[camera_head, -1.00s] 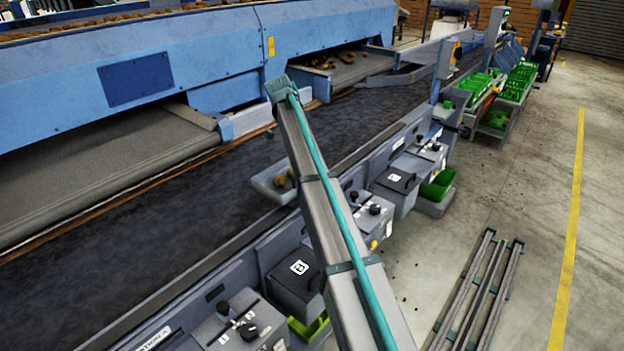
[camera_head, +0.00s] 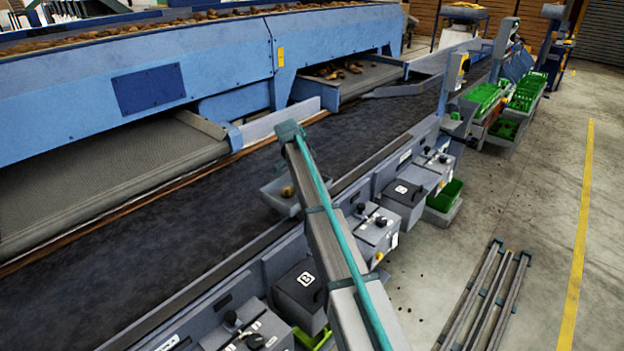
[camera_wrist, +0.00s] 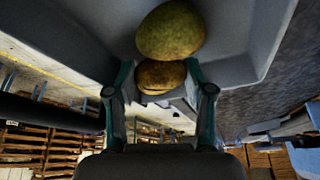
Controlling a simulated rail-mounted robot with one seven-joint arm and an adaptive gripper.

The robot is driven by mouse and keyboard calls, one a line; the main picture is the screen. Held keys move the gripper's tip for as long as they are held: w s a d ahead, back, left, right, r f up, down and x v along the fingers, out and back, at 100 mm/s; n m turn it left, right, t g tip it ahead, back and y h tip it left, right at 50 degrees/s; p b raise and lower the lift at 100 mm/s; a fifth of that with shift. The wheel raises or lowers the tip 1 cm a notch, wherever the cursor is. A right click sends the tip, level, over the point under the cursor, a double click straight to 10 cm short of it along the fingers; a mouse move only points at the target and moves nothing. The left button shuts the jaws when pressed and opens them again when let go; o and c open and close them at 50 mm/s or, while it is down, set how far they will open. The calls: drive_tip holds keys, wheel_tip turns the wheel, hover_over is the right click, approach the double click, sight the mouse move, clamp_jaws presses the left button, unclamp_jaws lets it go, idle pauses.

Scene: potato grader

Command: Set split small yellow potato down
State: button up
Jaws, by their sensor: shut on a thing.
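My gripper (camera_wrist: 160,72) is shut on a small yellow-brown potato (camera_wrist: 160,82), which has a dark split line across it. A larger, rounder greenish-yellow potato (camera_wrist: 171,30) lies in the grey tray (camera_wrist: 252,68), right beside the held one in the wrist view; the two overlap there. I cannot tell whether the held potato touches the tray. In the head view the tray (camera_head: 272,196) sits by the near edge of the dark belt, with one potato (camera_head: 287,191) visible in it. My arm hides the gripper and part of the tray there.
The dark conveyor belt (camera_head: 150,215) runs behind the tray, with the blue grader (camera_head: 200,65) beyond it. Grey control boxes (camera_head: 375,228) line the near side. Green crates (camera_head: 525,90) stand at the back right. Metal rails (camera_head: 485,297) lie on the floor.

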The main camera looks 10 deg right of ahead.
drive_tip(key=shift+f, duration=0.4)
drive_tip(key=shift+f, duration=0.15)
drive_tip(key=o, duration=1)
drive_tip(key=shift+c, duration=0.2)
drive_tip(key=shift+r, duration=0.3)
drive_tip(key=b+v, duration=0.3)
drive_tip(key=v, duration=0.8)
drive_tip(key=shift+a+r, duration=0.25)
drive_tip(key=shift+r, duration=0.1)
drive_tip(key=shift+s, duration=0.1)
